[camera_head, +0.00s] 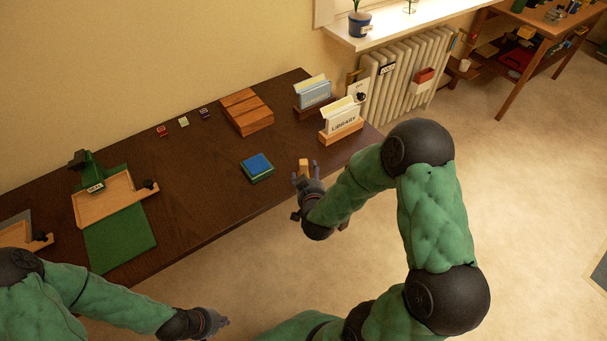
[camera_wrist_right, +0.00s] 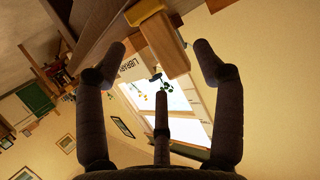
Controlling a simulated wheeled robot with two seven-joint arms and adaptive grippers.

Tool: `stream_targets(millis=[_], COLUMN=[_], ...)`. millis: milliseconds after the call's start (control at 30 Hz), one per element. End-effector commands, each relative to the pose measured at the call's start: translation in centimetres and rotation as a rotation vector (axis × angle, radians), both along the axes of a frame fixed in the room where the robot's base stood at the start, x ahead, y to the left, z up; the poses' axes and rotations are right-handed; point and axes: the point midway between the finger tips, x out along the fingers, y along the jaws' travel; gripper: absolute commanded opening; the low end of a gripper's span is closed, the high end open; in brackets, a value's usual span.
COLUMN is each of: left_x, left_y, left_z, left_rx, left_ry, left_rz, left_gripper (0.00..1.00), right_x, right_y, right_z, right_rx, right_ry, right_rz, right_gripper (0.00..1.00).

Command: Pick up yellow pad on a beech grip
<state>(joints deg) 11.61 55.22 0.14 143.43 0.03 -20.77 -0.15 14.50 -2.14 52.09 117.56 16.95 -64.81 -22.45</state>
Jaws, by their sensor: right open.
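The yellow pad (camera_wrist_right: 145,11) on a beech grip (camera_wrist_right: 167,46) is near the desk's front edge, ahead of my right gripper (camera_wrist_right: 160,50). In the right wrist view the beech block stands between the spread fingertips, with a gap on both sides. In the head view the beech grip (camera_head: 303,166) shows between the fingers of my right gripper (camera_head: 305,171); the yellow part is hidden there. My right gripper is open. My left gripper (camera_head: 221,322) is low in front of the desk, away from the pad; its finger opening is unclear.
A blue-topped green block (camera_head: 257,166) lies left of the right gripper. The LIBRARY card holder (camera_head: 341,132) stands behind it to the right. The desk's middle is bare.

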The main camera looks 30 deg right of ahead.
Motion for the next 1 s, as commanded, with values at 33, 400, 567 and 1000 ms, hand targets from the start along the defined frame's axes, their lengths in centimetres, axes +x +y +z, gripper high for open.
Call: stream_targets(millis=[33, 400, 567, 1000], left_x=[0.0, 0.0, 0.0, 0.0], left_y=[0.0, 0.0, 0.0, 0.0], left_z=[-0.3, -2.2, -2.2, -2.2], left_rx=[0.0, 0.0, 0.0, 0.0], left_ry=[0.0, 0.0, 0.0, 0.0], left_rz=[0.0, 0.0, 0.0, 0.0], left_gripper=[0.0, 0.0, 0.0, 0.0], right_x=[0.4, 4.2, 4.4, 4.4], right_y=[-0.2, -1.7, -1.8, -1.7], right_z=[-0.3, -1.8, -1.7, -1.7], right_rx=[0.0, 0.0, 0.0, 0.0], right_ry=[-0.001, 0.0, 0.0, 0.0], right_rz=[0.0, 0.0, 0.001, 0.001], right_gripper=[0.69, 0.69, 0.69, 0.0])
